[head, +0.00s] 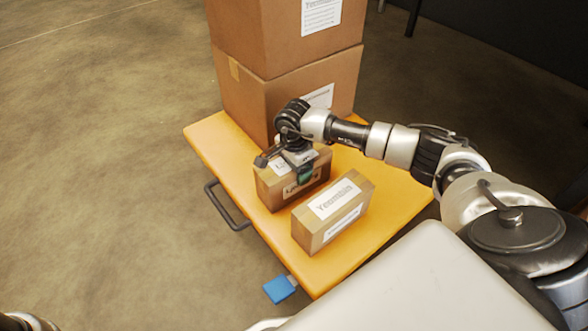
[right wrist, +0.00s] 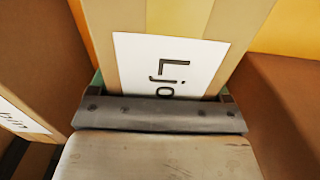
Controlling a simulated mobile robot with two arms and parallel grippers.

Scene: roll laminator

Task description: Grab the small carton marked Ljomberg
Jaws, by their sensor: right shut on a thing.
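The small carton marked Ljomberg (head: 268,190) stands on the orange platform, in front of the stacked large boxes. In the right wrist view its white label (right wrist: 165,65) shows the letters "Ljo", the rest hidden by my gripper. My right gripper (head: 304,172) is over the top of this carton and shut on it, with one green-padded finger showing on its near side. The carton appears to rest on the platform. My left gripper cannot be made out; only a bit of metal shows at the lower left corner of the head view.
A second small carton marked Yeombin (head: 318,232) stands close by at the right. Large stacked cartons (head: 250,100) rise behind. The orange platform (head: 395,215) has free room at the right. A dark handle (head: 226,207) and a blue piece (head: 280,289) stick out at its edges.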

